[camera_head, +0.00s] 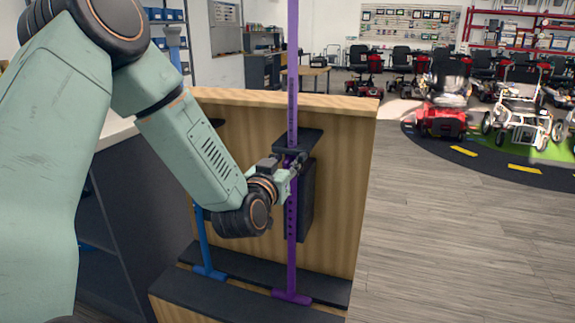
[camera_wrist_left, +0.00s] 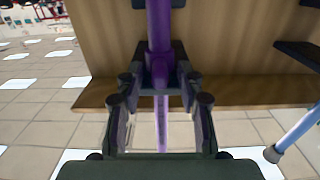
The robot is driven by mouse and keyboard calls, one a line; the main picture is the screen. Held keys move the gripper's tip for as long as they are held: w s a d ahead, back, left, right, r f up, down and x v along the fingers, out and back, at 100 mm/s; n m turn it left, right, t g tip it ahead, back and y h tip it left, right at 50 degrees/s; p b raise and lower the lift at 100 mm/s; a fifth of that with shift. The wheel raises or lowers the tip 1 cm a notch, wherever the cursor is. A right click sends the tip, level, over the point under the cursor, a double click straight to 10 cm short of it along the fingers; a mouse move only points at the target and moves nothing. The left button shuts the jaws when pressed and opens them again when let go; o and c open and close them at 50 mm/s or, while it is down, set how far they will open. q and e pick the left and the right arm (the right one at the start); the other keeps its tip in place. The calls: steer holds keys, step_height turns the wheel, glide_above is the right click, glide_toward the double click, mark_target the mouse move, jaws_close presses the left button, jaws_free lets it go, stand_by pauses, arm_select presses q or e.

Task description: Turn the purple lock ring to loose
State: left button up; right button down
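A purple pole (camera_head: 292,220) stands upright in front of a wooden panel, its foot on a dark ledge. In the left wrist view the purple lock ring (camera_wrist_left: 160,68) is a wider purple collar on the pole. My left gripper (camera_head: 293,166) is at the pole just below a dark bracket. My right gripper is not in view.
A blue pole (camera_head: 205,245) stands left of the purple one, partly behind my left arm. A dark bracket (camera_head: 298,140) and the wooden panel (camera_head: 345,150) are close to the gripper. Scooters (camera_head: 440,110) stand far back right. The floor at right is clear.

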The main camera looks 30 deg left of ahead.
arm_select(q)
steer(key=shift+w+a+f, duration=0.1)
steer(key=shift+w+a, duration=0.1)
steer(key=shift+d, duration=0.25)
steer(key=shift+c, duration=0.9)
steer(key=shift+a, duration=0.15)
steer(key=c, duration=0.5)
steer(key=shift+s, duration=0.1)
jaws_close()
